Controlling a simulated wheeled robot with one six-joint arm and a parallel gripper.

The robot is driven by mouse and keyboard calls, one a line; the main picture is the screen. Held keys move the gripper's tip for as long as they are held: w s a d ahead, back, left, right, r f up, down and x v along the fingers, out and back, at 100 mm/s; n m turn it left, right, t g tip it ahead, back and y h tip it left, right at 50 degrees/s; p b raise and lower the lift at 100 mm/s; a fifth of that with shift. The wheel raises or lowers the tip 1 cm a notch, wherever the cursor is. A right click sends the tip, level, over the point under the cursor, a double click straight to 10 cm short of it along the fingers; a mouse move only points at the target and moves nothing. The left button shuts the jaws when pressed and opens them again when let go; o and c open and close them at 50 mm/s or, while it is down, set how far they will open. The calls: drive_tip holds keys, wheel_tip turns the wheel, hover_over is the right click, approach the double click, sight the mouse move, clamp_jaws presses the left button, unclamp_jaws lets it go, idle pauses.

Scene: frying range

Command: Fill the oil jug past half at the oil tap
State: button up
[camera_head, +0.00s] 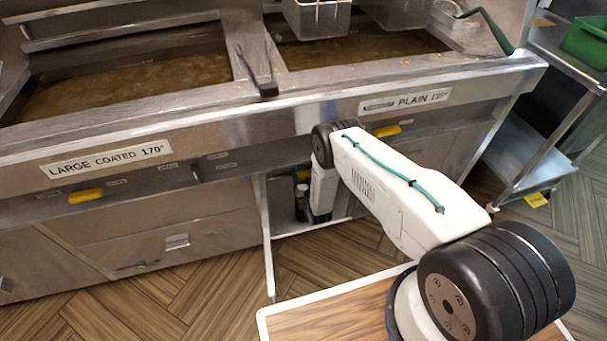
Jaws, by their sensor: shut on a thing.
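My arm reaches over the fryer front, and its far end drops into an open cabinet bay (345,207) under the fryer. My gripper is hidden there by the arm and the fryer edge, so its jaws and anything in them do not show. A small dark item with a greenish part (302,196) shows inside the bay, left of my arm. I cannot tell what it is. I cannot make out the oil jug, its fill level or the oil tap in this view.
Two oil vats, left (130,82) and right (360,47), lie above the fryer front. Tongs (262,75) rest between them, and baskets (318,18) hang at the back. A steel shelf cart (535,150) with a green bin (588,42) stands right. Floor shows at lower left.

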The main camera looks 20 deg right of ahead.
drive_tip(key=shift+n, duration=1.1)
drive_tip(key=o, duration=1)
drive_tip(key=s, duration=0.7)
drive_tip(key=shift+s, duration=0.4)
